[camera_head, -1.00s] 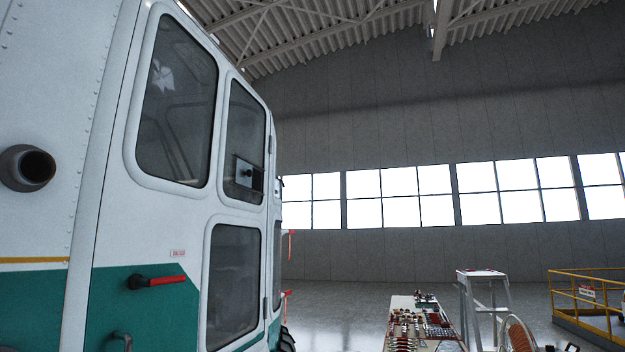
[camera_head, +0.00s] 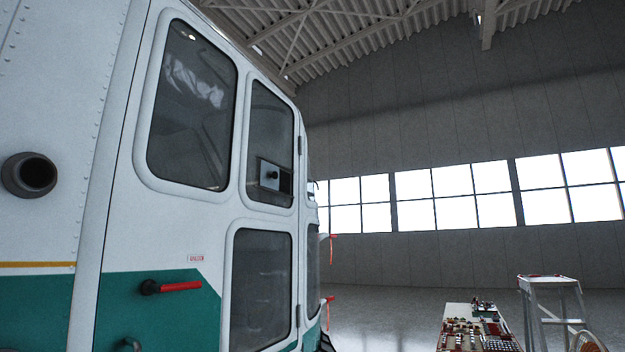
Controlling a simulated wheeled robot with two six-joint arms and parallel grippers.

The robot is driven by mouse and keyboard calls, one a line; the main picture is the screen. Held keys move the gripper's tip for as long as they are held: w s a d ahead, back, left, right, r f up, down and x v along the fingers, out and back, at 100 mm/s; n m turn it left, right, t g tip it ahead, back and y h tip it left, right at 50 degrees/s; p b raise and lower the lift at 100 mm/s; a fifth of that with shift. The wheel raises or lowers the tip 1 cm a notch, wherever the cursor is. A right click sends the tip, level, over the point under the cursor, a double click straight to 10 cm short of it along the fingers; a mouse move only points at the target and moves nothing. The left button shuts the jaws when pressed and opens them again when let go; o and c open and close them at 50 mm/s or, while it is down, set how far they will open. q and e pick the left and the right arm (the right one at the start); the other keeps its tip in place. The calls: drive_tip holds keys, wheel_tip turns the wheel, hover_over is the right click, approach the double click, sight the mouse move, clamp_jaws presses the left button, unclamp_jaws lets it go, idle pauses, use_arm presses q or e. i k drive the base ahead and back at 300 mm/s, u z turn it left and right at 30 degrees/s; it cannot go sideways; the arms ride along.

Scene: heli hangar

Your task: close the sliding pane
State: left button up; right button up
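The sliding pane (camera_head: 269,175) is a small clear panel with a dark round knob, set low in the upper front window (camera_head: 270,146) of the white and green helicopter. A dark gap (camera_head: 285,182) shows at the right of the pane, so the opening looks partly uncovered. Neither of my grippers is in view.
The helicopter's side fills the left, with a red door handle (camera_head: 180,286) and a dark round pipe (camera_head: 29,175) sticking out. Red ribbons (camera_head: 328,299) hang by its nose. A table of tools (camera_head: 457,310) and a metal stepladder (camera_head: 548,281) stand at lower right. Open floor lies between.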

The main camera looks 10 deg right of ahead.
sight(268, 173)
drive_tip(key=z, duration=0.45)
drive_tip(key=i, duration=0.95)
drive_tip(key=z, duration=0.45)
drive_tip(key=i, duration=1.05)
drive_tip(key=u, duration=0.35)
